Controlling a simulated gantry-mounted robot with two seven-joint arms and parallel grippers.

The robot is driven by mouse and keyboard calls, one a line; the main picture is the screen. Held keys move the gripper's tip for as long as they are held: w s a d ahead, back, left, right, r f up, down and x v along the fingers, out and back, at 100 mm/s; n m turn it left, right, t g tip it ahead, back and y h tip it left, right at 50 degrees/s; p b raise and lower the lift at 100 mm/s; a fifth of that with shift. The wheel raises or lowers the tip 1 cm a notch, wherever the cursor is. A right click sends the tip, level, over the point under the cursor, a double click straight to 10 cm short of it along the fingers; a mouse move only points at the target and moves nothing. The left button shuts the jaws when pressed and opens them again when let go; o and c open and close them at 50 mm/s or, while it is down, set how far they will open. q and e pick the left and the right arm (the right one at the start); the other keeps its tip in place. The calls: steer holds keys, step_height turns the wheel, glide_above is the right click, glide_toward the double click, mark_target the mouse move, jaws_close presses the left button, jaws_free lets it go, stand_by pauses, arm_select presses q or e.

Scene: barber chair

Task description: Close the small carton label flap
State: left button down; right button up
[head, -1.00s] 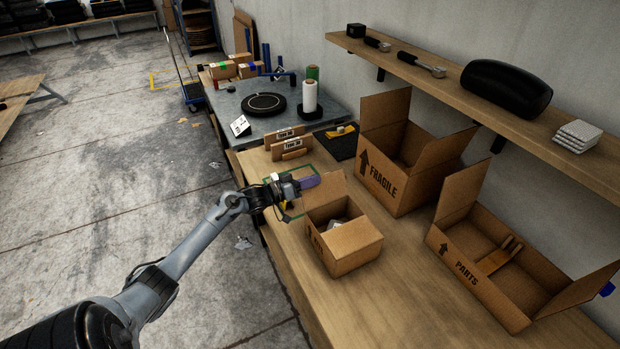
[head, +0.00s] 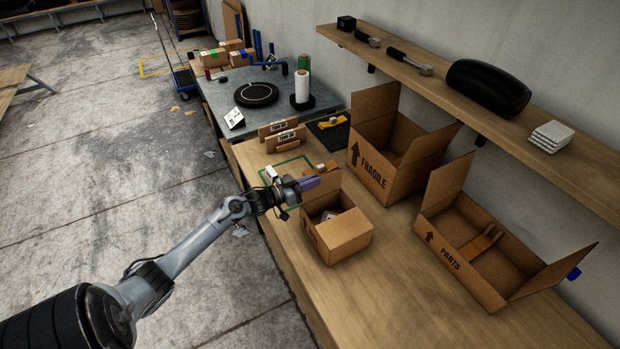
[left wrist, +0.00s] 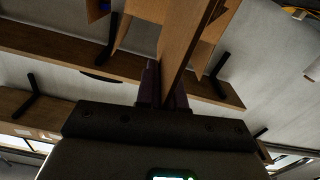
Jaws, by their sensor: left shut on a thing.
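The small brown carton (head: 338,236) stands on the wooden bench. One flap (head: 325,187) stands up at its far-left side, and the near right part of its top is covered by a flap (head: 345,229). Something pale shows inside the opening. My left gripper (head: 308,183) is at the raised flap, its purple fingers shut on it. In the left wrist view, the brown board of the flap (left wrist: 190,50) rises between the purple fingers (left wrist: 164,88). The hand hides part of the flap's edge. My right gripper is not in view.
An open FRAGILE box (head: 378,172) and an open PARTS box (head: 462,262) stand to the right. A shelf (head: 430,85) runs along the wall above. The bench front is clear.

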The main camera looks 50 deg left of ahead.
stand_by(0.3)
arm_select(q)
steer(key=c, duration=1.3)
jaws_free()
steer(key=shift+s, duration=0.1)
steer(key=shift+s+a+p, duration=0.25)
steer(key=shift+s, duration=1.5)
steer(key=shift+s+a+p, duration=0.25)
steer(key=shift+s, duration=1.5)
steer(key=shift+s+a+p, duration=0.25)
steer(key=shift+s, duration=1.5)
